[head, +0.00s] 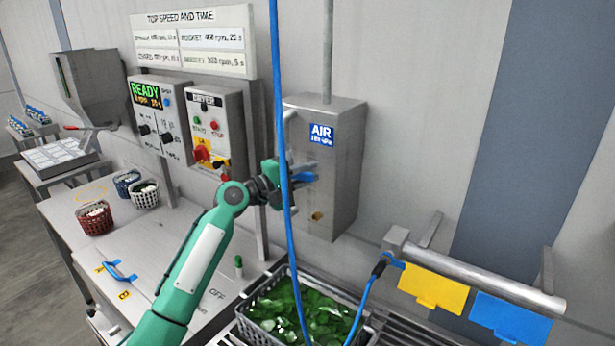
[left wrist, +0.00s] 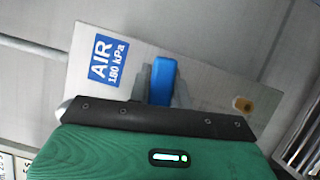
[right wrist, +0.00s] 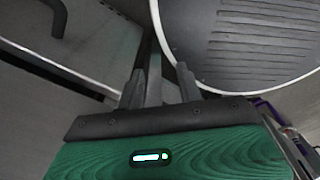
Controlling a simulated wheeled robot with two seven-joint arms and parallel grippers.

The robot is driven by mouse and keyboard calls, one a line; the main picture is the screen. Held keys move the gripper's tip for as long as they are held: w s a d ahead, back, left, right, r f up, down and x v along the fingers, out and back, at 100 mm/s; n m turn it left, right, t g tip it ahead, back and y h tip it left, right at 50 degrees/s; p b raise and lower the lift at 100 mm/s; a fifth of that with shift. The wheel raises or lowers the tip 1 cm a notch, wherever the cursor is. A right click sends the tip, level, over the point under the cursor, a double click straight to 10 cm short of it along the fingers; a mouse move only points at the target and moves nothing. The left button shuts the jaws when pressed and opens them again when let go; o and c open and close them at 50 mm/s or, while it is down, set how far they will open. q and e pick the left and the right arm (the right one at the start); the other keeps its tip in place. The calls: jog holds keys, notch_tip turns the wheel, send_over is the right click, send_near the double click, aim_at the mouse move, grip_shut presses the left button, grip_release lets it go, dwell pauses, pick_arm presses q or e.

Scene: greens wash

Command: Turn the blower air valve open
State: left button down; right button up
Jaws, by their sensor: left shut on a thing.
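The air valve box (head: 335,190) is a grey metal cabinet on the wall with a blue AIR label (head: 321,134); the label also shows in the left wrist view (left wrist: 104,62). The blue valve handle (left wrist: 163,80) is on its front, between the fingers of my left gripper (left wrist: 162,88), which is shut on it. In the head view the left gripper (head: 298,175) is at the box's front, with a blue hose partly crossing it. The handle (head: 304,177) shows only in part there. My right gripper (right wrist: 160,88) shows in its wrist view with fingers apart and nothing clearly held.
A blue hose (head: 279,90) hangs in front of the box. A basket (head: 247,331) of greens is below. Left are a dryer control box (head: 216,115), a READY panel (head: 147,96) and small baskets (head: 94,219). Yellow (head: 434,287) and blue flaps (head: 510,318) hang at right.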

pick_arm(q)
jog(key=shift+w+a+r+n+t+h+p, duration=0.2)
jog(key=shift+r+n+t+p, duration=0.15)
jog(key=shift+r+n, duration=0.45)
jog(key=shift+w+a+r+n+t+h+p, duration=0.1)
jog(key=shift+a+r+n+t+p, duration=0.3)
jog(key=shift+n, duration=0.75)
jog(key=shift+w+a+r+n+t+h+p, duration=0.1)
jog(key=shift+r+n+t+p, duration=0.2)
jog(key=shift+r+n, duration=0.55)
jog(key=shift+f, duration=0.15)
jog(key=c, duration=1.3)
grip_release()
jog(key=b+v, duration=0.5)
jog(key=v, duration=0.8)
jog(key=shift+s+a+f+b, duration=0.15)
jog(key=shift+s+a+b, duration=0.1)
jog(key=shift+b, duration=0.1)
